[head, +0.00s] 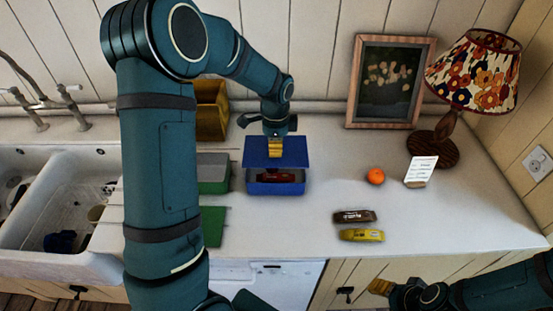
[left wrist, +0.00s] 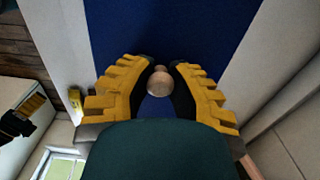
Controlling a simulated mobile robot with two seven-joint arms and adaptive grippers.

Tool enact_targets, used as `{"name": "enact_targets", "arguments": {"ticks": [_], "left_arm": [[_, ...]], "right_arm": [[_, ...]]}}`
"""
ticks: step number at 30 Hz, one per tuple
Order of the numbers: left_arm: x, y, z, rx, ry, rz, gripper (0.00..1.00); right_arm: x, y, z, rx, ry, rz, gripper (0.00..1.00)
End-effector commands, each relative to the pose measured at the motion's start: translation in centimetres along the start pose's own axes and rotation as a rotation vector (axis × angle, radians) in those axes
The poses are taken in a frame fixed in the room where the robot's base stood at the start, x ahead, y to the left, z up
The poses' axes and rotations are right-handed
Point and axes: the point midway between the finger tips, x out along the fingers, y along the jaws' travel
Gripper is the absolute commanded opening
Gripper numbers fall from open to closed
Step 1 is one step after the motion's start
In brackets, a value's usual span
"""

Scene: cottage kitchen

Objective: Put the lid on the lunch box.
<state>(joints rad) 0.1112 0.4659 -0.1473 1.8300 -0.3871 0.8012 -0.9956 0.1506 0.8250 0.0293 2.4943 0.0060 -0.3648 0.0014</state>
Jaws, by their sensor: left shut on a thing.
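The blue lid (head: 256,153) is held above the back part of the blue lunch box (head: 275,188), apart from it as far as I can tell. A dark red wrapped bar (head: 276,177) shows inside the open box. My left gripper (head: 275,147) is shut on the lid's round knob. In the left wrist view the pale knob (left wrist: 160,82) sits between the yellow fingers, with the blue lid (left wrist: 150,35) beyond. My right gripper (head: 380,287) is low at the right, near the counter's front edge; its finger opening is unclear.
A green box (head: 213,182) stands close left of the lunch box, with a green panel (head: 212,226) in front, both partly behind my left arm. A brown bar (head: 354,216), yellow bar (head: 362,235), orange (head: 375,176), card (head: 421,170) and lamp (head: 433,150) are right.

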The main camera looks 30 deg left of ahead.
Motion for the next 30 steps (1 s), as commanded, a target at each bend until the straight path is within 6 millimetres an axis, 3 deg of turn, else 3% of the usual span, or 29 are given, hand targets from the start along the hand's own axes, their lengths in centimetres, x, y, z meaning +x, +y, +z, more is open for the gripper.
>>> {"name": "enact_targets", "arguments": {"ticks": [8, 21, 30], "left_arm": [[1.2, -0.3, 0.0, 0.002, 0.001, 0.001, 0.00], [5.3, -0.2, 0.0, 0.002, 0.001, 0.000, 0.00], [5.8, -0.2, 0.0, 0.002, 0.001, 0.000, 0.00]], "right_arm": [[0.9, 0.3, 0.1, 0.000, 0.000, 0.001, 0.55], [4.1, 1.4, 0.5, 0.001, 0.000, 0.008, 0.55], [4.4, 1.5, 0.5, 0.000, 0.000, 0.009, 0.55]]}}
